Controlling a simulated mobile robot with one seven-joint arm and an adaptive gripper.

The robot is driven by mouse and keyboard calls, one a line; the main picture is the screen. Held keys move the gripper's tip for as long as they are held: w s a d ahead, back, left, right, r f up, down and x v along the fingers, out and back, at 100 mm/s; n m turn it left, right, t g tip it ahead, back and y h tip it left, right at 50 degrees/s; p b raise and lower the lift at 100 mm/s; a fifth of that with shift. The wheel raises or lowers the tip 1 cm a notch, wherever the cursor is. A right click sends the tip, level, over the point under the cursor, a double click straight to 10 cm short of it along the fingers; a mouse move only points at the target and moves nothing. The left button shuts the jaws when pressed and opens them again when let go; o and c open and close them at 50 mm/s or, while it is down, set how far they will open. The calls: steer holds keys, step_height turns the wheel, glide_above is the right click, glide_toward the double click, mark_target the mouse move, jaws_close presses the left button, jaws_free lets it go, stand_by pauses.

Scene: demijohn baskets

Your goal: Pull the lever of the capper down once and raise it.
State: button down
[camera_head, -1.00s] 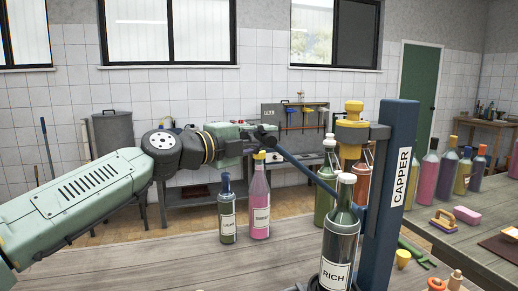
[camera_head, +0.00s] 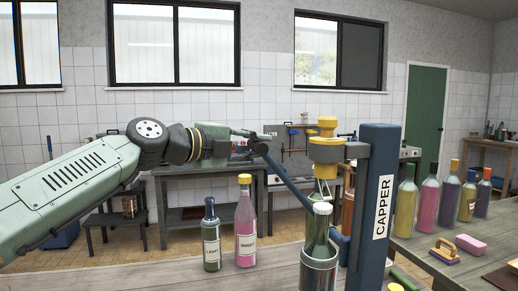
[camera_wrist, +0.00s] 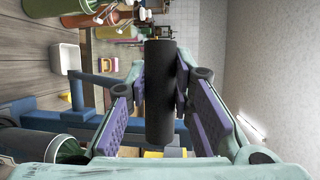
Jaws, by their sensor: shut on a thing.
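The capper is a blue column (camera_head: 378,180) marked CAPPER, with a yellow head (camera_head: 327,150) on a grey bracket. Its blue lever (camera_head: 285,180) slopes up and left from the column to a dark grip. My gripper (camera_head: 252,138) is shut on that grip at the lever's raised end. In the wrist view the black grip (camera_wrist: 160,95) sits between the purple pads. A dark green bottle (camera_head: 318,235) with a pale top stands upright under the head, with a visible gap between them. The lever's lower joint is partly hidden behind the bottle.
A small dark bottle (camera_head: 211,245) and a pink bottle (camera_head: 245,225) stand on the bench left of the capper, below my arm. Several bottles (camera_head: 430,200), a brush (camera_head: 445,251) and a pink sponge (camera_head: 470,244) are on the right table.

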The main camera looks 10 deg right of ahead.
steer(key=shift+s+d+r+g, duration=0.15)
steer(key=shift+s+d+g, duration=0.15)
steer(key=shift+s+d, duration=0.2)
steer(key=c, duration=1.4)
jaws_free()
steer(key=v, duration=1.2)
steer(key=shift+w+a, duration=0.15)
steer(key=shift+a, duration=0.15)
